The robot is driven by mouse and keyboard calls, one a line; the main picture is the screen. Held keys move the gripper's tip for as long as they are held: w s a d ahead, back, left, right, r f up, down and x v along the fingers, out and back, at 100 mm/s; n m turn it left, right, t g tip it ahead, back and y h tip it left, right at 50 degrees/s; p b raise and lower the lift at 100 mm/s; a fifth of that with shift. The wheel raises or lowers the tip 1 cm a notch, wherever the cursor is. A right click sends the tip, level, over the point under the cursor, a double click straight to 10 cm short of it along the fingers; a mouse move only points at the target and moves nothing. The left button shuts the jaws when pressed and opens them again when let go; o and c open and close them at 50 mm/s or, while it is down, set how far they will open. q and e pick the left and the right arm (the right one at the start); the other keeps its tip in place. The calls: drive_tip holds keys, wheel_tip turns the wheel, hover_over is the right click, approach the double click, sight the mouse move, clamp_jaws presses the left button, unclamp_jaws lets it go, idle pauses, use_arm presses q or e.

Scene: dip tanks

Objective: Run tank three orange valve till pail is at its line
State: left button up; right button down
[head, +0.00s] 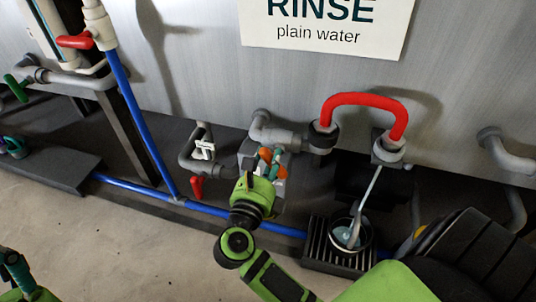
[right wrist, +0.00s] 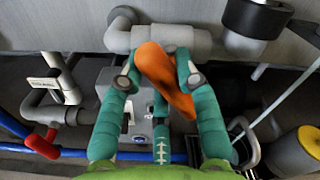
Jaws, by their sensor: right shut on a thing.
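The orange valve handle (head: 266,154) sits on a grey pipe body under the RINSE sign. My right gripper (head: 272,168) is shut on it; in the right wrist view the teal fingers (right wrist: 158,84) are on either side of the orange handle (right wrist: 172,95). A pale stream of water (head: 372,185) runs from the spout below the red hose into the pail (head: 335,236). Bluish water shows inside the pail; its line cannot be made out. The pail is partly visible in the right wrist view (right wrist: 250,150). My left gripper (head: 15,268) is at the lower left edge, its jaws unclear.
The pail stands on a black slatted grate (head: 318,254). A red hose (head: 362,99) arches to the spout. A red-handled valve (head: 196,187) with a white tag is left of the orange one. A blue pipe (head: 140,187) runs along the floor. Open floor lies in front.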

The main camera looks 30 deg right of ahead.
idle(0.3)
drive_tip(key=c, duration=0.9)
unclamp_jaws()
drive_tip(key=v, duration=0.7)
drive_tip(key=shift+s+a, duration=0.15)
drive_tip(key=shift+a, duration=0.05)
